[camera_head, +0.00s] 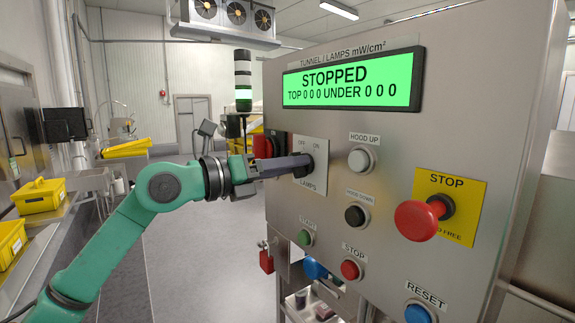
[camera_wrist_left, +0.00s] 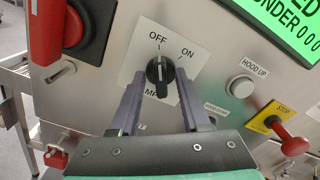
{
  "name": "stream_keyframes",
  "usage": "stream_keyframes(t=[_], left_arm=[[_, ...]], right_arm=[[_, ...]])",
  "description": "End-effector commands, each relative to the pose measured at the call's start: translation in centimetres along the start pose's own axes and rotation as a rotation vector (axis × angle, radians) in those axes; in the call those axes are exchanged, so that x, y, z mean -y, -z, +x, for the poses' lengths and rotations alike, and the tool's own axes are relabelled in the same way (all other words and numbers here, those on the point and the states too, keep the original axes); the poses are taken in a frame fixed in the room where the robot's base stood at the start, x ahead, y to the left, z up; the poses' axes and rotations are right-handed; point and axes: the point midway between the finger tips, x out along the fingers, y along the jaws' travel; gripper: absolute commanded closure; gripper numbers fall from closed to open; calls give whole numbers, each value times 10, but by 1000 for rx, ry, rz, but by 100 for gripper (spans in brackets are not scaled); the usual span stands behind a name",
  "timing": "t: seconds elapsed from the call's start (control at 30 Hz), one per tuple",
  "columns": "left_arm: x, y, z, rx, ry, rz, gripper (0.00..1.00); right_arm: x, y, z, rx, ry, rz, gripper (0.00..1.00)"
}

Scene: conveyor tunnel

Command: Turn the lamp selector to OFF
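The lamp selector (camera_wrist_left: 160,73) is a black rotary knob on a white plate marked OFF, ON and LAMPS. In the left wrist view its white pointer line looks directed up toward the OFF word. In the head view the selector (camera_head: 315,168) is partly hidden by my left gripper (camera_head: 303,164). In the wrist view the two fingers of my left gripper (camera_wrist_left: 160,78) stand apart on either side of the knob, with a visible gap at each side. The panel display (camera_head: 352,81) reads STOPPED, TOP 0 0 0, UNDER 0 0 0. My right gripper is out of view.
A red rotary handle (camera_wrist_left: 66,28) is left of the selector. HOOD UP (camera_head: 361,159) and HOOD DOWN (camera_head: 356,215) buttons are to its right. A red mushroom STOP button (camera_head: 422,217) juts out farther right. Green START (camera_head: 305,237) and red STOP (camera_head: 350,269) buttons are below.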

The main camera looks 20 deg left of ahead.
Motion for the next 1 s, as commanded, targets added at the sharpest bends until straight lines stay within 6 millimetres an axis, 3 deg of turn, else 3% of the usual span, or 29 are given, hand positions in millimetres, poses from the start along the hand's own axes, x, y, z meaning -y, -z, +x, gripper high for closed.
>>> stream_keyframes(t=[0.3,0.43,0.57,0.8,1.0], left_arm=[[0,-2,-2,5,1,2,51],[-2,0,-12,7,1,2,51],[-4,4,-38,7,-2,3,51],[-6,7,-107,7,-5,4,51],[-2,2,-142,3,-1,2,51]], right_arm=[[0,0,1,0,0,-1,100],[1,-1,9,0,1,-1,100],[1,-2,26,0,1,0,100],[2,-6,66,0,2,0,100],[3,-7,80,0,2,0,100]])
